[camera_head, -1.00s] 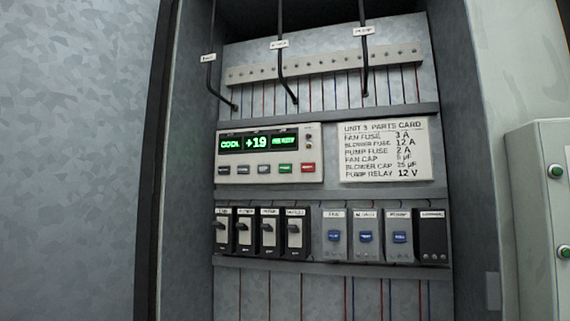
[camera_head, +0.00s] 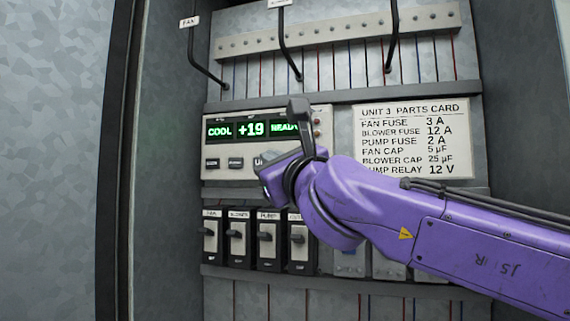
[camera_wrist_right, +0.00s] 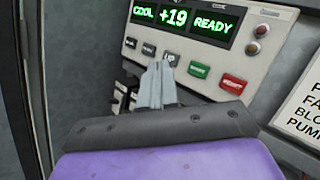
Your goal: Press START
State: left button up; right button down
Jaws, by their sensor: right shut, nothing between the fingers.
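The control panel (camera_head: 322,122) has a green-lit display (camera_head: 251,130) reading COOL, +19 and READY. In the right wrist view, the green button (camera_wrist_right: 199,70) sits in the row below the display, between a grey button (camera_wrist_right: 170,58) and a red button (camera_wrist_right: 233,84). The green button's lettering is too small to read surely. My right gripper (camera_head: 262,161) is shut and empty in front of the panel's button row, hiding the green and red buttons in the head view. In the wrist view its fingertips (camera_wrist_right: 161,66) are just left of the green button. Contact cannot be told. My left gripper is not in view.
Several black switches (camera_head: 238,238) stand in a row below the panel. A parts card (camera_head: 415,140) is to the right. Black cables (camera_head: 285,45) hang above. The cabinet's side wall (camera_head: 165,190) is close on the left.

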pick_arm(q)
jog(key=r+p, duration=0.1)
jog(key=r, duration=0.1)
jog(key=p, duration=0.1)
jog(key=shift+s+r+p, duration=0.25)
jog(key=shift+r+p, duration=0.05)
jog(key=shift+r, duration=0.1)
pick_arm(e)
jog(key=w+d, duration=0.2)
jog(key=w, duration=0.5)
jog(key=shift+d+r, duration=0.15)
jog(key=shift+r, duration=0.15)
dwell(1.5)
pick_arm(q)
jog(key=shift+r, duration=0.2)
pick_arm(e)
jog(key=shift+w+d, duration=0.2)
jog(key=shift+w, duration=0.25)
